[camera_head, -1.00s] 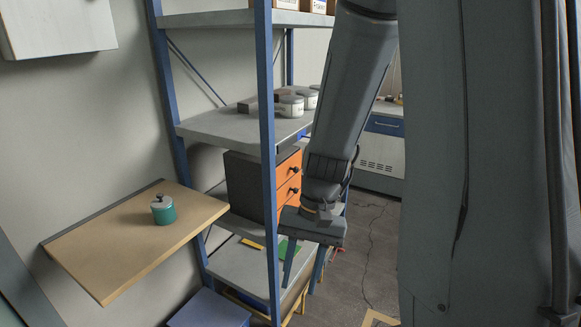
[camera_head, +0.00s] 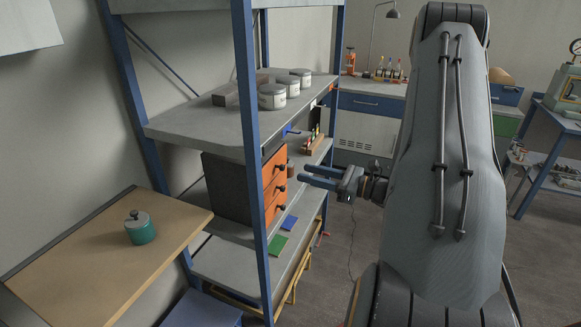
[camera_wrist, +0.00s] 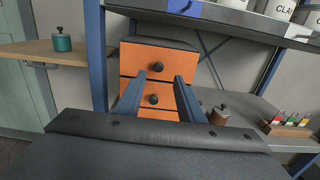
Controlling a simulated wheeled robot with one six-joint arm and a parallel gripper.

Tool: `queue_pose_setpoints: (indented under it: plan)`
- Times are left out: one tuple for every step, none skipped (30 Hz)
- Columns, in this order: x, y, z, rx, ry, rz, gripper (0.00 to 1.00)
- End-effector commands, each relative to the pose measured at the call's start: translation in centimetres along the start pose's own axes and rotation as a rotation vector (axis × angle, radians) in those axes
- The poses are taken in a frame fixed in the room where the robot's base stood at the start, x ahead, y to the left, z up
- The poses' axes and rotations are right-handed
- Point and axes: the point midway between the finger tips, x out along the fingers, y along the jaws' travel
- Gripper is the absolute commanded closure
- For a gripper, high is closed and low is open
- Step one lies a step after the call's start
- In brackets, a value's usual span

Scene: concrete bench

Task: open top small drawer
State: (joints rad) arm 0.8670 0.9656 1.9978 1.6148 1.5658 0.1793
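A small dark drawer cabinet (camera_head: 228,187) with orange fronts and black knobs stands on the middle shelf of the rack. Its top drawer (camera_head: 274,165) looks shut. In the wrist view the top drawer (camera_wrist: 188,63) faces me, with its round knob (camera_wrist: 157,66) near the line between my fingertips. A second drawer (camera_wrist: 135,92) with a knob lies below. My gripper (camera_head: 300,174) is in front of the cabinet, to the right of the drawer fronts, fingers pointing at them. In the wrist view my gripper (camera_wrist: 159,76) is open and empty, and no contact with the knob is visible.
A blue rack post (camera_head: 253,180) stands just left of the drawer fronts. A shelf (camera_head: 205,122) with grey-lidded cans is above. A wall board (camera_head: 85,270) holds a teal jar (camera_head: 139,228).

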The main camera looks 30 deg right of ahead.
Motion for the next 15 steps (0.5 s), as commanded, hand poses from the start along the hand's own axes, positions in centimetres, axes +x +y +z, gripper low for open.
queue_pose_setpoints:
  plan:
    - [0.9,0.2,0.1,0.001,0.001,0.006,0.65]
    - [1.4,0.3,0.1,0.001,0.001,0.008,0.65]
    - [2.1,0.3,0.2,0.000,0.001,0.008,0.65]
    - [2.6,0.3,0.2,-0.001,0.001,0.009,0.65]
    - [3.1,0.3,0.2,-0.001,0.001,0.010,0.65]
    - [3.7,0.3,0.2,0.000,0.001,0.008,0.65]
    - [4.1,0.3,0.2,0.000,0.001,0.009,0.65]
    - [4.5,0.4,0.2,0.000,0.002,0.009,0.65]
    - [5.0,0.3,0.1,0.000,0.002,0.008,0.65]
    - [5.2,0.2,0.1,-0.001,0.002,0.007,0.65]
    - [5.5,0.2,0.1,-0.001,0.002,0.007,0.65]
    - [5.8,0.2,0.1,-0.001,0.002,0.007,0.65]
    - [6.0,0.2,0.1,-0.001,0.002,0.006,0.65]
    - [6.2,0.2,0.1,-0.001,0.003,0.005,0.65]
    - [6.3,0.2,0.1,-0.001,0.003,0.004,0.65]
